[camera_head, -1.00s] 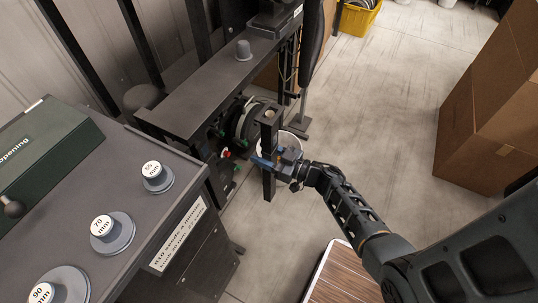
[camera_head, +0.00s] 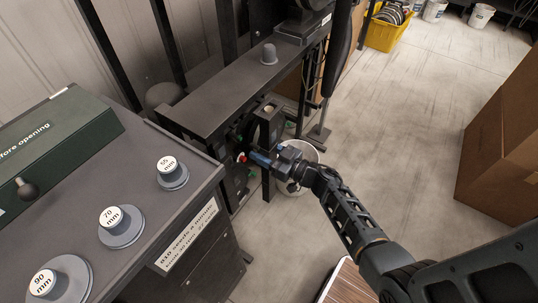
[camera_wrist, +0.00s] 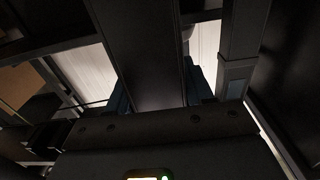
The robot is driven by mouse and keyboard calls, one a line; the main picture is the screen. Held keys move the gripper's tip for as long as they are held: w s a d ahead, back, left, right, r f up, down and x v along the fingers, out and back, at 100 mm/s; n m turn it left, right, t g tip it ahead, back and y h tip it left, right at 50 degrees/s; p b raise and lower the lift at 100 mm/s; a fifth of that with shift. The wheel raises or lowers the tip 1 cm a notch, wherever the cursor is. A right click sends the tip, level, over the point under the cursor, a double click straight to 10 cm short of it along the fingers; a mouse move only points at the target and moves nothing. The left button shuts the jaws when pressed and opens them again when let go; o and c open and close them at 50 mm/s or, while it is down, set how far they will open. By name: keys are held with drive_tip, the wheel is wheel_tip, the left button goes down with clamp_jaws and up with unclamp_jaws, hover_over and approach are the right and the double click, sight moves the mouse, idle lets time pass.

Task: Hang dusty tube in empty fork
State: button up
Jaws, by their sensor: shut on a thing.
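A long dark square tube (camera_head: 270,128) stands about upright in the head view, beside the near end of the machine's grey beam. Its open top end shows a pale brown inside. My gripper (camera_head: 264,159), with blue fingers, is shut on the tube below its top. In the wrist view the tube (camera_wrist: 138,45) runs up the middle between my blue fingers (camera_wrist: 160,97). The empty fork cannot be made out; the machine parts behind the tube are dark and partly hidden by it. I cannot tell whether the tube touches the machine.
A red knob (camera_head: 241,157) sits just left of my gripper. A white bucket (camera_head: 302,156) stands behind it on the floor. The grey bench (camera_head: 120,185) with labelled knobs is at left. A cardboard box (camera_head: 500,150) is at right; the floor between is clear.

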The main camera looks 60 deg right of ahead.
drive_tip(key=w+b, duration=0.1)
drive_tip(key=w, duration=0.7)
drive_tip(key=shift+w+a+b, duration=0.2)
drive_tip(key=shift+w+b, duration=0.1)
idle(0.4)
drive_tip(key=shift+w, duration=0.1)
idle(0.6)
drive_tip(key=shift+f, duration=0.45)
idle(0.6)
drive_tip(key=o, duration=1.3)
drive_tip(key=shift+f, duration=0.1)
drive_tip(key=s+p, duration=0.1)
drive_tip(key=s, duration=0.7)
drive_tip(key=shift+d, duration=0.15)
drive_tip(key=shift+w, duration=0.1)
